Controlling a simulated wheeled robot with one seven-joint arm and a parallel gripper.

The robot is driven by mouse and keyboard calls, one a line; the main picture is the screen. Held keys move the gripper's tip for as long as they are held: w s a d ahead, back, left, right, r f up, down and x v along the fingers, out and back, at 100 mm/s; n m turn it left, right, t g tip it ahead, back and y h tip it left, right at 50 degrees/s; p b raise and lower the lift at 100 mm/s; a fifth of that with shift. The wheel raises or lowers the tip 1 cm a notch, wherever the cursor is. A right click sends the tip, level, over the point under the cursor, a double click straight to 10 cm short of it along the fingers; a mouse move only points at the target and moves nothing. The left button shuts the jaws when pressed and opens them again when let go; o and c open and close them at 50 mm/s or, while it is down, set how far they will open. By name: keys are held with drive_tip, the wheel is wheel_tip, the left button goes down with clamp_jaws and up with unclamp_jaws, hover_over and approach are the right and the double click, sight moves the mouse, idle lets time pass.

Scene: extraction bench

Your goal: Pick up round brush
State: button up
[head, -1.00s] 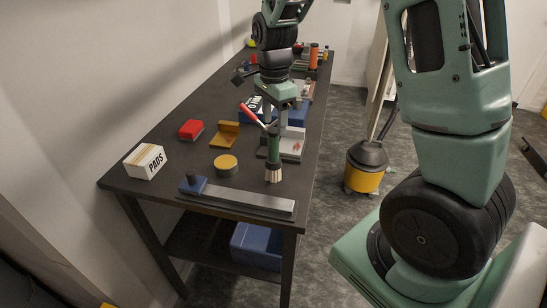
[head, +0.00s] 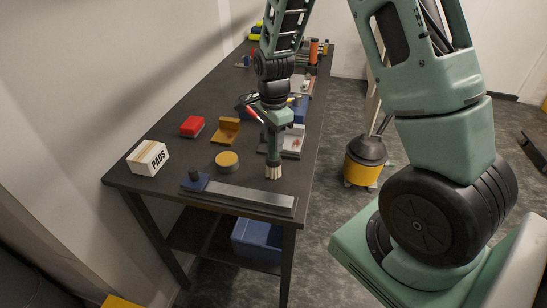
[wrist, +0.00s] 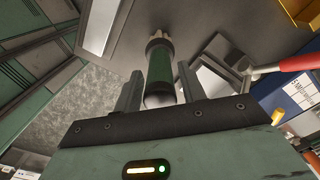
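The round brush (head: 273,160) has a green handle and pale bristles, and stands upright, bristles down, near the front of the dark bench. In the wrist view the brush (wrist: 160,72) lies between my two grey fingers. My gripper (head: 273,138) points down from above at the handle's upper end. In the wrist view my gripper (wrist: 159,88) is open, with a small gap visible on each side of the handle. The head view does not show the fingers clearly.
A metal bar with a blue end (head: 240,195) lies in front of the brush. A round tin (head: 227,162), an ochre bracket (head: 226,131), a red block (head: 192,126) and a PADS box (head: 148,158) stand to the left. A grey tray (head: 292,143) and a red-handled tool (wrist: 298,63) are close by.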

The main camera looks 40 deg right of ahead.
drive_tip(key=c, duration=0.6)
drive_tip(key=shift+r, duration=0.1)
